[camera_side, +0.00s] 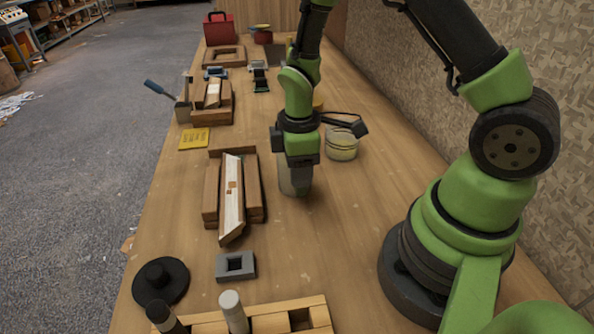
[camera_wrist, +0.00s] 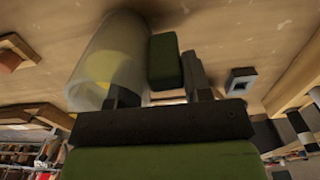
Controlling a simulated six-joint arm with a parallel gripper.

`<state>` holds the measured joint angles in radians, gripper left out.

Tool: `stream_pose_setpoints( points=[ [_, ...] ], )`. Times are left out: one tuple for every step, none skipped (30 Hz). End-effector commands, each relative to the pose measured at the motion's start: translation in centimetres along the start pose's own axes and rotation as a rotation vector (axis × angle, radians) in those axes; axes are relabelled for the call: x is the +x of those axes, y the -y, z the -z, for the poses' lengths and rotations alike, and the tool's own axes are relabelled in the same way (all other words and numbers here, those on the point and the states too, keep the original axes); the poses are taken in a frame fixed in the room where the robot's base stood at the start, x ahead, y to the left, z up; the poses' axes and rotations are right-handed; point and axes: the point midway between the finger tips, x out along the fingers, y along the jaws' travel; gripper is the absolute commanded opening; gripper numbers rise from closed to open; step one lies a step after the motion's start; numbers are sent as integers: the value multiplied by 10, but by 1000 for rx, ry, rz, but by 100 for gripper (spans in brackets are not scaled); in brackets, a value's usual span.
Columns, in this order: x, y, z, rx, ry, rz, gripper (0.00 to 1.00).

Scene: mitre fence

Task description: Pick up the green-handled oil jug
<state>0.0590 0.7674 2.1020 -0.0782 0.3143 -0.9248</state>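The oil jug is a pale, translucent cylinder (camera_wrist: 112,58) with yellow oil inside and a block-like green handle (camera_wrist: 166,62) on its side. In the side view the jug (camera_side: 287,180) stands on the bench, partly hidden behind my gripper (camera_side: 301,185), which points down beside it. The handle is hidden there. In the wrist view the handle lies between the two fingers of my gripper (camera_wrist: 165,88). One finger is on the jug-body side and the other is close against the handle's outer side. I cannot tell whether both fingers touch it.
A wooden fixture (camera_side: 254,190) with a pale mitred strip (camera_side: 231,195) lies just left of the jug. A glass jar (camera_side: 341,144) stands behind right. A grey square block (camera_side: 236,265) and a black disc (camera_side: 161,281) lie in front. The bench right of the jug is clear.

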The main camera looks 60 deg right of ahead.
Motion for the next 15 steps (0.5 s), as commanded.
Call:
stream_pose_setpoints(
  points=[
    [0, 0, 0, 0, 0, 0, 20],
    [0, 0, 0, 0, 0, 0, 13],
    [0, 0, 0, 0, 0, 0, 12],
    [0, 0, 0, 0, -1, -1, 12],
    [0, 0, 0, 0, -1, -1, 11],
    [0, 0, 0, 0, -1, -1, 11],
    [0, 0, 0, 0, -1, -1, 11],
    [0, 0, 0, 0, -1, -1, 11],
    [0, 0, 0, 0, -1, -1, 11],
    [-1, 0, 0, 0, -1, -1, 11],
    [-2, 0, 0, 0, -1, -1, 11],
    [-3, 0, 0, 0, -1, -1, 11],
    [-5, 0, 0, 0, -1, -1, 11],
    [-7, -1, 0, 0, -2, -2, 11],
    [-10, -1, 1, 0, -3, -3, 11]
  ],
)
